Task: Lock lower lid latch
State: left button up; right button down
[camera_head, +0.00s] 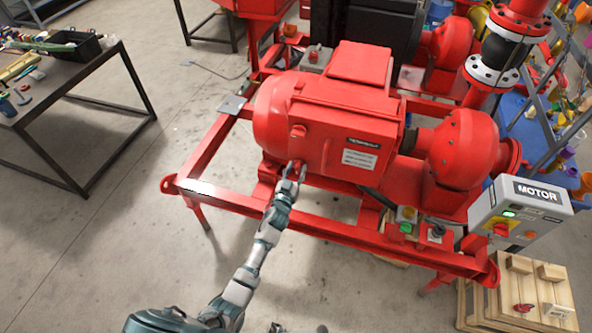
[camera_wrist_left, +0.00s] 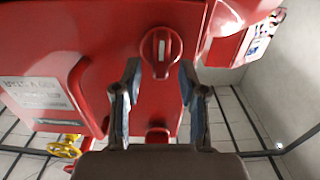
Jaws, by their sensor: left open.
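The red pump unit's lid (camera_head: 330,130) has two red latch knobs on its left end. The upper latch (camera_head: 298,132) is clear of my arm. The lower latch (camera_head: 297,165) is at the fingertips of my left gripper (camera_head: 291,176) and partly hidden by them. In the left wrist view, a round red latch knob (camera_wrist_left: 160,48) with a white mark along its upright grip lies just beyond and between the open fingers of my left gripper (camera_wrist_left: 161,70). Contact cannot be told. A second red knob (camera_wrist_left: 157,135) shows low between the fingers. My right gripper is not seen.
The red skid frame (camera_head: 330,227) runs in front of the unit. A grey MOTOR control box (camera_head: 520,215) stands at the right, above a wooden crate (camera_head: 515,295). A work table (camera_head: 70,75) is at the far left. The floor (camera_head: 95,235) at the left is clear.

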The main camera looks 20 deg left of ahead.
pick_arm(q)
grip_shut()
